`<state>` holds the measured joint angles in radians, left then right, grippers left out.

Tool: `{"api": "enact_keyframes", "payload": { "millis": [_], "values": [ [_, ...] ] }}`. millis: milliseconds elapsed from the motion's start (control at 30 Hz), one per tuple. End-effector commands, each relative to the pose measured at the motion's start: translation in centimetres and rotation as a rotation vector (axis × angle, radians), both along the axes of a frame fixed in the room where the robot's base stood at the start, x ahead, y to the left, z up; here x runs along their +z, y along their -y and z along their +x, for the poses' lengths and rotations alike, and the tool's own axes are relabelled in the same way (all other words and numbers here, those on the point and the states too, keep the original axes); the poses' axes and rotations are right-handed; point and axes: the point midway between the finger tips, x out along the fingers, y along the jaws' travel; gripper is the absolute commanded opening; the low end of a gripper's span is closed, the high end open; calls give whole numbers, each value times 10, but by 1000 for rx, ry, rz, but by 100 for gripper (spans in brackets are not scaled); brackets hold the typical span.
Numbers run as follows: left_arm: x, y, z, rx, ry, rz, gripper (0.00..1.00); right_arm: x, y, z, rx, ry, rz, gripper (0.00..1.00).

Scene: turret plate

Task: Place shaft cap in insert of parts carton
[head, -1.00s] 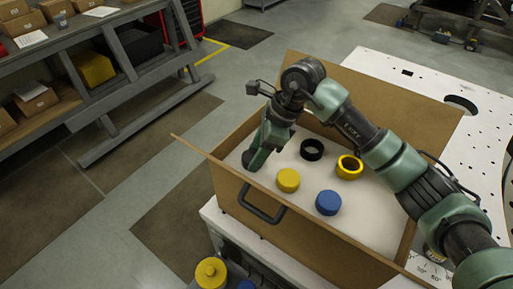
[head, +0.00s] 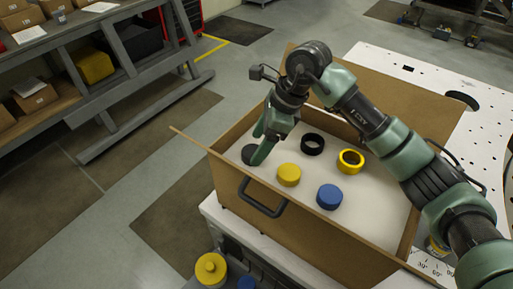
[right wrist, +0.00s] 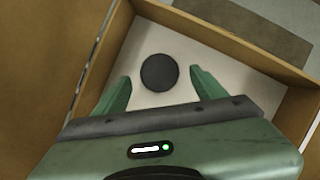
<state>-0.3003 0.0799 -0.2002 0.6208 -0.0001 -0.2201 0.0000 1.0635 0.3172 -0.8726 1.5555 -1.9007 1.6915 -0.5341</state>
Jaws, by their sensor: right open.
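The parts carton (head: 300,232) is an open brown box with a white insert (head: 262,178). A dark grey round disc, which looks like the shaft cap (head: 249,155), lies flat on the insert in the carton's left corner. In the right wrist view the cap (right wrist: 159,72) shows whole, with bare insert around it. My right gripper (head: 262,153) is open above and beside the cap, its fingers (right wrist: 160,84) apart on either side in the wrist picture and not touching it. My left gripper is not in view.
The insert also bears a black ring (head: 312,144), a yellow ring (head: 351,161), a yellow cap (head: 289,175) and a blue cap (head: 328,197). The carton walls rise around them. A yellow knobbed part (head: 211,269) stands outside, in front. A perforated white plate (head: 440,75) is behind.

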Motion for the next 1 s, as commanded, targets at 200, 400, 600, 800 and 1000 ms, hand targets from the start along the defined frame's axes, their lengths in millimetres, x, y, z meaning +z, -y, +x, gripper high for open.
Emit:
{"api": "enact_keyframes", "payload": {
  "millis": [200, 400, 600, 800, 1000],
  "values": [
    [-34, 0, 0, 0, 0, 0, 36, 39, 19, 1, -2, 7, 0, 71],
    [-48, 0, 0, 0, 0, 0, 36, 75, 33, -1, -2, 5, 0, 71],
    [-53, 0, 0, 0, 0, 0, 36, 92, 39, -2, 0, 1, 0, 71],
    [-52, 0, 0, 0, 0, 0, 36, 94, 39, -2, 0, 0, 0, 71],
    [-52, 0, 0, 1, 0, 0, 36, 94, 39, -2, 0, 0, 0, 71]
  ]
}}
